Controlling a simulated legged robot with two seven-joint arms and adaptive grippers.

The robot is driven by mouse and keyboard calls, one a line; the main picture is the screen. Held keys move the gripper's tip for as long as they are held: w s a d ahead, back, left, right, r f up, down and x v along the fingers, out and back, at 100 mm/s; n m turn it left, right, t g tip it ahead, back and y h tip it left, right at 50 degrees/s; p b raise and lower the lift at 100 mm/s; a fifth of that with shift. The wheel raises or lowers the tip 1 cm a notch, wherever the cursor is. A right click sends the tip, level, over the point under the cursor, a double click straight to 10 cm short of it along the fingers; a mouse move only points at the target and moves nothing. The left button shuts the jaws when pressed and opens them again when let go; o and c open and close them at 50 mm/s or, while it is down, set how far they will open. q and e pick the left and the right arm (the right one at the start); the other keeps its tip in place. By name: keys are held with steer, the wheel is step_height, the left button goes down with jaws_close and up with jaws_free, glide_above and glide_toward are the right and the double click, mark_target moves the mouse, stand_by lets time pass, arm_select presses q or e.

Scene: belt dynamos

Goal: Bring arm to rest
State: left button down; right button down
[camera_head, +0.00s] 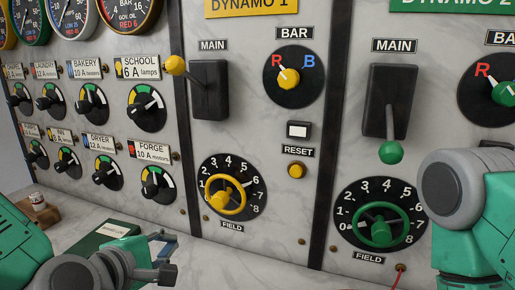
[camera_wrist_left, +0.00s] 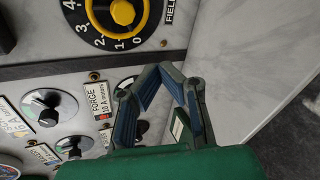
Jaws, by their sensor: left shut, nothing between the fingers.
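My left gripper (camera_head: 170,262) is at the lower left of the head view, low in front of the marble panel, above the pale counter. In the left wrist view my left gripper (camera_wrist_left: 162,70) has its blue-padded fingers bent together at the tips, shut and empty. The FORGE label (camera_wrist_left: 99,101) shows just left of the fingers, and the dial beside it is partly hidden by them. My right arm (camera_head: 462,190) shows at the right of the head view; its gripper is out of view.
The panel carries a yellow main lever (camera_head: 175,65), pointing left, and a green main lever (camera_head: 390,152), pointing down. Yellow (camera_head: 227,208) and green (camera_head: 380,236) field wheels sit lower. A dark green box (camera_head: 98,243) lies on the counter behind my left arm.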

arm_select(q)
steer(key=s+a+f+m+g+y+b, duration=0.1)
steer(key=s+a+f+m+g+b, duration=0.15)
steer(key=s+f+m+g, duration=0.85)
steer(key=s+a+f+m+t+y+b, duration=0.2)
steer(key=s+f, duration=0.5)
steer(key=f, duration=1.2)
steer(key=s+a+f+m+g+y, duration=0.1)
steer(key=s+a+f+m+g, duration=0.2)
steer(key=s, duration=0.6)
steer(key=a+f+m, duration=0.2)
steer(key=a+f, duration=0.1)
steer(key=shift+s+a+f+m, duration=0.15)
steer(key=shift+s+f+m, duration=0.05)
steer(key=shift+m, duration=0.2)
